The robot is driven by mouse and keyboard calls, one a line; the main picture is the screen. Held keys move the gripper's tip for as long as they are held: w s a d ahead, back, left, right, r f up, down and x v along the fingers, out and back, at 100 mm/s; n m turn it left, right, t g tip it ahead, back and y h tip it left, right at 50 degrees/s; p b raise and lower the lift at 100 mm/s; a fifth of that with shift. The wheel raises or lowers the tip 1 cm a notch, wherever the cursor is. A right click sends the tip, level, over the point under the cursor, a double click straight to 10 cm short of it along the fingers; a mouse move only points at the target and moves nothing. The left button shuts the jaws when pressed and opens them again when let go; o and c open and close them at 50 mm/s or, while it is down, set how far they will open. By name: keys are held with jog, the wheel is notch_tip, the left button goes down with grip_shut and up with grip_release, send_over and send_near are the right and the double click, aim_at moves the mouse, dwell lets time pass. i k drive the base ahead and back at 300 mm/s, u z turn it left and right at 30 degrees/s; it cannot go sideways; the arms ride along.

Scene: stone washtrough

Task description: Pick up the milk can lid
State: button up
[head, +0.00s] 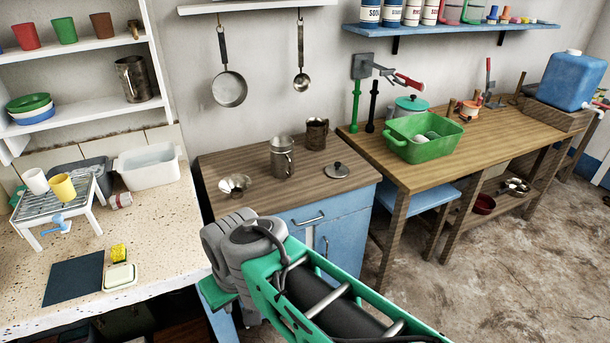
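The milk can lid (336,170) is a small round grey metal lid with a dark knob. It lies on the right part of the wooden top of the blue cabinet (335,215), knob upward, with nothing on it. A metal can (282,160) stands upright to its left, apart from it. My green and grey arm shows at the bottom middle, in front of the cabinet. My gripper's fingers do not show, so I cannot see whether they are open or shut.
A metal mug (317,133) stands behind the lid, and a small metal funnel (234,184) lies at the left. A pan (229,88) and a ladle (301,82) hang above. The workbench (470,160) with a green basin (423,138) adjoins on the right. Wood in front of the lid is bare.

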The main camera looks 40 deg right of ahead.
aim_at(337, 170)
jog(key=z, duration=0.9)
jog(key=i, duration=1.15)
jog(key=z, duration=0.05)
jog(key=k, duration=0.5)
jog(key=z, duration=0.75)
jog(key=i, duration=0.5)
jog(key=u, duration=0.25)
